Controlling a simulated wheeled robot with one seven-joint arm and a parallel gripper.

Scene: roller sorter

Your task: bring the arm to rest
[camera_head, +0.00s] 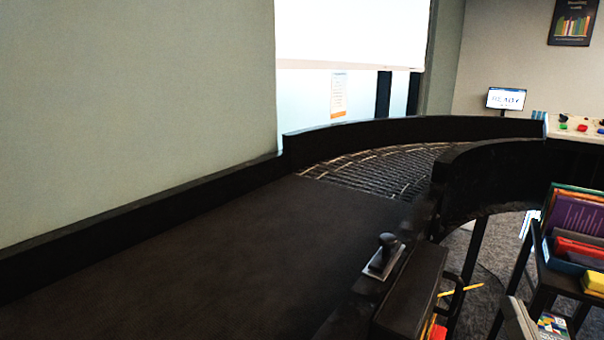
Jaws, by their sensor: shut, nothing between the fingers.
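My arm and gripper do not show in the head view, so I cannot see the arm's pose. The black belt (215,255) of the sorter runs from the lower left toward the middle, and its visible surface is bare. It meets a curved roller section (380,168) that bends to the right. No items show on the rollers.
Black side walls (150,215) edge the track. A black-handled stamp-like object (385,255) sits beside the belt, near a dark box (412,290). A yellow pencil (460,290) sticks out there. A bin of books (575,245) stands right; a screen (506,98) is behind.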

